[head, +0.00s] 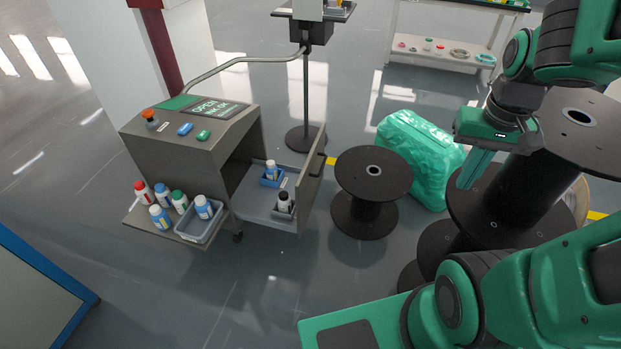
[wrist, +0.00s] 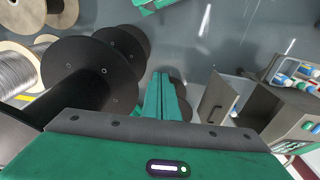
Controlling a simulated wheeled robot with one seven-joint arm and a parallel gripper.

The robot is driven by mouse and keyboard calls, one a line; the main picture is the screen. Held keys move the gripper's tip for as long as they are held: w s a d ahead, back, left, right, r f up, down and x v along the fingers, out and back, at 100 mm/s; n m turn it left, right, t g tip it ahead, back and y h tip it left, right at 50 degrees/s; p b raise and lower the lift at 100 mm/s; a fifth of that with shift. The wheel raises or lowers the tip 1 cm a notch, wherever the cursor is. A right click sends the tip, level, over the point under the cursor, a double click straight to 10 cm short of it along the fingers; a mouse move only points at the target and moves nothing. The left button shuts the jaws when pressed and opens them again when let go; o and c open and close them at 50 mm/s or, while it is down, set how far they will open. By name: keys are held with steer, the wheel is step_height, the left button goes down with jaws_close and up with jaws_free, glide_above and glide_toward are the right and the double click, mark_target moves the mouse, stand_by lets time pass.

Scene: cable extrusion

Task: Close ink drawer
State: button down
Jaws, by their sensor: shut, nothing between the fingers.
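The ink drawer (head: 259,204) is pulled out from the right side of a grey ink cabinet (head: 176,151). Its front panel (head: 312,180) stands apart from the cabinet body, and small bottles sit in blue and grey holders inside. In the wrist view the drawer's front panel (wrist: 214,103) shows at the right, with a dark handle. My gripper (head: 468,183) is shut and empty, well to the right of the drawer, above the black spools. In the wrist view its green fingers (wrist: 161,97) are together and point toward the floor area.
A small black spool (head: 372,180) stands just right of the drawer front. A green wrapped bundle (head: 418,150) and larger black spools (head: 505,200) stand farther right. A side shelf with bottles (head: 178,215) is on the cabinet's front.

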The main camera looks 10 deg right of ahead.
steer(key=w+f+n+t, duration=0.1)
steer(key=w+f, duration=0.4)
steer(key=w, duration=0.5)
steer(key=t+y, duration=0.3)
steer(key=t, duration=0.2)
glide_toward(305, 176)
step_height(305, 176, down, 4)
steer(key=w, duration=0.2)
steer(key=shift+w+a, duration=0.2)
steer(key=shift+a, duration=0.15)
